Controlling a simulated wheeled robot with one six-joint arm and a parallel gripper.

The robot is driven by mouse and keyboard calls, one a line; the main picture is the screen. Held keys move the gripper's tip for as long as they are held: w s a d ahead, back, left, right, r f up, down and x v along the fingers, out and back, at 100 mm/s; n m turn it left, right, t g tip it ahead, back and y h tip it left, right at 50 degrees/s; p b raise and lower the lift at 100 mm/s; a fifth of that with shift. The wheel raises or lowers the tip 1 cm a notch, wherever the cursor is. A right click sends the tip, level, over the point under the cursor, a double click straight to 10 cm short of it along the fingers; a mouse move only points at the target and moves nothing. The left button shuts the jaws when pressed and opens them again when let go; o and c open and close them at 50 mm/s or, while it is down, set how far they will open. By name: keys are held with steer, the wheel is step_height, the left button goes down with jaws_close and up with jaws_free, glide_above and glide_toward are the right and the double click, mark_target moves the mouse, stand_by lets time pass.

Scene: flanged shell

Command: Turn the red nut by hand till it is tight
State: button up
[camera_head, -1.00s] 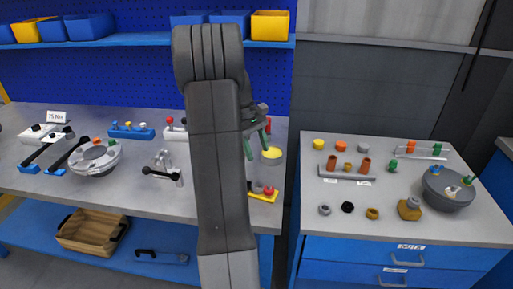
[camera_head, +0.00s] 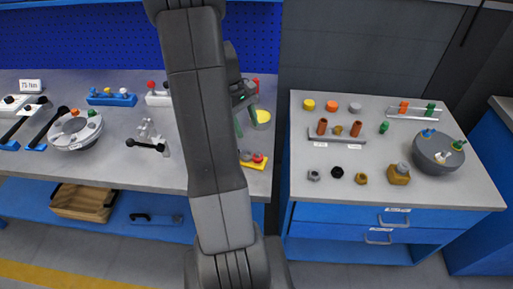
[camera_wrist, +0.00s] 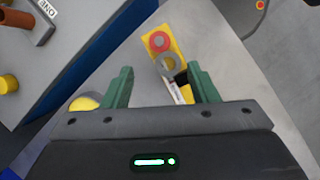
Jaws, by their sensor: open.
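A small red round piece (camera_head: 258,158) sits on a yellow plate (camera_head: 254,166) at the right end of the left bench. It also shows in the wrist view (camera_wrist: 158,41), beyond my fingertips, with a grey ring-shaped part next to it on the same plate (camera_wrist: 178,49). I cannot tell whether this red piece is the nut. My gripper (camera_head: 246,115) has green fingers, is open and empty, and hangs above the bench near the plate. In the wrist view its fingers (camera_wrist: 160,68) stand wide apart with nothing between them. My arm hides part of the left bench.
A yellow-topped cylinder (camera_head: 263,117) stands close beside my gripper. A grey flanged shell (camera_head: 75,133) with coloured nuts is on the left bench; a darker one (camera_head: 438,155) is on the right cabinet. A gap separates bench and cabinet.

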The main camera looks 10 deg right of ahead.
mark_target(258, 156)
steer(key=x, duration=1.1)
steer(key=shift+d+p, duration=0.1)
steer(key=shift+p, duration=0.25)
steer(key=c, duration=1)
steer(key=m, duration=0.2)
steer(key=shift+w+d+m+y, duration=0.1)
steer(key=shift+m+y, duration=0.3)
steer(key=shift+g, duration=0.3)
steer(key=o, duration=1)
